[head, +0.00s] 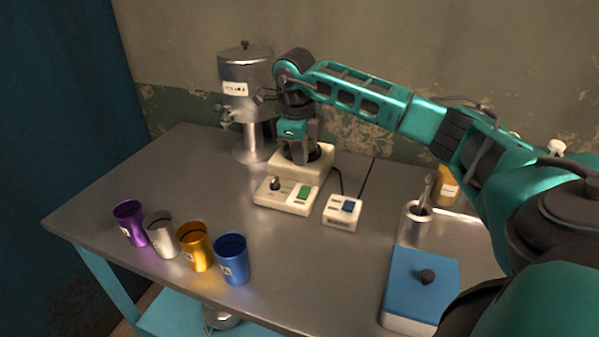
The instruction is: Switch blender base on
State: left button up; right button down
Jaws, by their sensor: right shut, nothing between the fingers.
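The blender base (287,203) is a cream-white unit on the metal table, with a dark knob (275,184) and a green switch (304,192) on its front panel. A raised white block at its back carries a dark round socket, partly hidden by my gripper. My right gripper (301,158) points down over this raised block, behind the front panel. It is shut and empty. I cannot tell whether its fingertips touch the base. My left gripper is not in view.
A small white box (342,222) with a blue button stands right of the base, with a dark cable nearby. A metal dispenser (247,75) stands behind left. Several coloured cups (232,262) line the front left edge. A blue-lidded box (420,285) is front right.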

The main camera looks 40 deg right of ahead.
aim_at(304, 189)
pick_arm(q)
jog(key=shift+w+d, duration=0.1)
pick_arm(e)
jog(key=shift+s+a+r, duration=0.1)
jog(key=shift+a+r, duration=0.05)
jog(key=shift+r, duration=0.9)
jog(key=shift+s+a+r, duration=0.1)
jog(key=shift+r, duration=0.95)
pick_arm(q)
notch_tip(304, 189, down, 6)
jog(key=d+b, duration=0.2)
jog(key=b, duration=0.5)
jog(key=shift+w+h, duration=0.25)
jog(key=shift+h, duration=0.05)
pick_arm(e)
jog(key=shift+w+d+r, duration=0.2)
jog(key=shift+w+d, duration=0.2)
jog(key=shift+d, duration=0.1)
jog(key=f, duration=0.4)
jog(key=d+f+b, duration=0.1)
jog(key=f, duration=0.3)
jog(key=w+d+f, duration=0.1)
jog(key=f, duration=0.4)
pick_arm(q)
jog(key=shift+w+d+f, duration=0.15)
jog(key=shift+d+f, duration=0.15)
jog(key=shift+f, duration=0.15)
pick_arm(e)
jog(key=shift+f, duration=0.45)
